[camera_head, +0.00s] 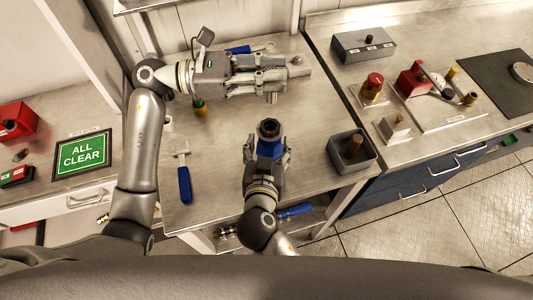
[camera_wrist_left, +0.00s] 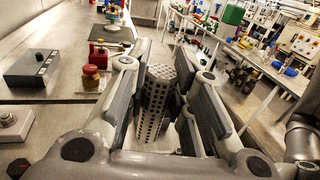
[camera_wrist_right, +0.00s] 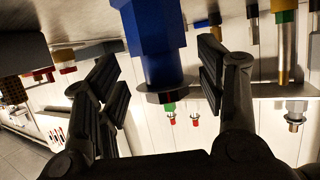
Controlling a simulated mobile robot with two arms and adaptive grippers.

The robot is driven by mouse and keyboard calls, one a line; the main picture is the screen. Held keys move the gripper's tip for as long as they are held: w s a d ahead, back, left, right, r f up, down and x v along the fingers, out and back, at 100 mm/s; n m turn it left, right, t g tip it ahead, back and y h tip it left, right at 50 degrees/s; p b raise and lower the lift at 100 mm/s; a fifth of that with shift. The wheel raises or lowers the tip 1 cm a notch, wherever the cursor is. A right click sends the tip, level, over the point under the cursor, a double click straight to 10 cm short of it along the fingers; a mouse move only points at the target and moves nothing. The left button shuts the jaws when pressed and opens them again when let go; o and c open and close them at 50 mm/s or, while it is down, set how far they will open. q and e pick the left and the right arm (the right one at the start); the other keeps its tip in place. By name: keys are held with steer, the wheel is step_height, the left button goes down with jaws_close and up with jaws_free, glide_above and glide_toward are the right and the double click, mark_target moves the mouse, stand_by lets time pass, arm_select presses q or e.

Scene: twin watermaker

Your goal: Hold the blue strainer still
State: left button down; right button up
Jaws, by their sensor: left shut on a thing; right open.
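The blue strainer (camera_head: 270,148) stands on the steel bench in the head view, with a dark round opening at its top. My right gripper (camera_wrist_right: 158,75) is open around it. In the right wrist view the blue hexagonal body (camera_wrist_right: 158,40) lies between the two fingers, with a gap visible on each side. My left gripper (camera_head: 272,78) is over the bench behind the strainer. It is shut on a grey perforated cylinder (camera_wrist_left: 157,95), which lies between its fingers in the left wrist view. The cylinder's far end shows at the fingertips.
A grey open bin (camera_head: 335,150) with a brown-topped item stands right of the strainer. A blue-handled tool (camera_head: 184,183) lies at the left, and a brass-and-green fitting (camera_head: 200,108) stands behind it. Another blue-handled tool (camera_head: 240,49) lies at the back. Red-capped fixtures (camera_head: 411,79) are on the right-hand bench.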

mark_target(271, 128)
arm_select(q)
steer(key=shift+w, duration=0.1)
arm_select(e)
steer(key=x, duration=0.8)
steer(key=shift+w+f, duration=0.15)
steer(key=shift+w, duration=0.2)
steer(key=shift+c, duration=0.3)
steer(key=c, duration=1.3)
steer(key=shift+o, duration=0.9)
steer(key=o, duration=1.3)
steer(key=shift+c, duration=0.2)
steer(key=c, duration=1.2)
